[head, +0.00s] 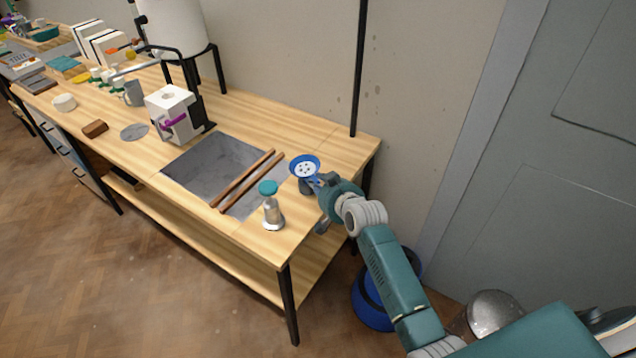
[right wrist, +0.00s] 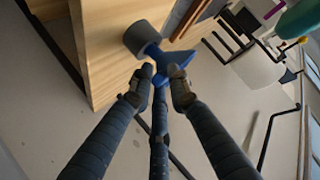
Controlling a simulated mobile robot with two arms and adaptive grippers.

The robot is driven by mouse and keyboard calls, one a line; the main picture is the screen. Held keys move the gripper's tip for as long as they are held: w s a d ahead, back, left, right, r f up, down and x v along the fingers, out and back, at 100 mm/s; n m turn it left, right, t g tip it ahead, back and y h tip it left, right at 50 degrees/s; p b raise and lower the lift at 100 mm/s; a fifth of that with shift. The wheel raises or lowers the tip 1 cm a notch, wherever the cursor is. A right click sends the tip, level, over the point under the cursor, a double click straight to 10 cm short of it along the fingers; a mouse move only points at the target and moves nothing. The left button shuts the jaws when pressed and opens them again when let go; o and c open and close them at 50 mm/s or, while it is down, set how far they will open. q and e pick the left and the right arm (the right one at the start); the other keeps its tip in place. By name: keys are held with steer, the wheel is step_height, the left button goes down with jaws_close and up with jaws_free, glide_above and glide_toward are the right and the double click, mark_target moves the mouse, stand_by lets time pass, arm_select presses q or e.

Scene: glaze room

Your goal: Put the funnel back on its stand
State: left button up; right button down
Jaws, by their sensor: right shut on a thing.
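The funnel (head: 305,164) is blue with a pale inside and dark dots, at the right end of the bench in the head view. My right gripper (head: 323,182) is shut on it from the right side. In the right wrist view the blue funnel (right wrist: 174,62) shows at the fingertips of my right gripper (right wrist: 158,92). A grey round piece, which looks like the stand (right wrist: 141,37), is on the wood close beside the funnel. I cannot tell whether they touch. In the head view the funnel and gripper mostly hide it. My left gripper is not in view.
Two wooden bars (head: 243,180) cross the grey sink (head: 207,165). A white box-shaped device (head: 172,113) stands behind it. A black post (head: 359,70) rises at the back edge. A blue bin (head: 371,306) is on the floor.

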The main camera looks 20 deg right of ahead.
steer(key=shift+f+b, duration=0.6)
steer(key=shift+f, duration=0.7)
stand_by(0.6)
steer(key=c, duration=1.6)
jaws_free()
steer(key=shift+o, duration=0.2)
steer(key=a+v, duration=0.1)
steer(key=v, duration=1.1)
steer(key=shift+d, duration=0.55)
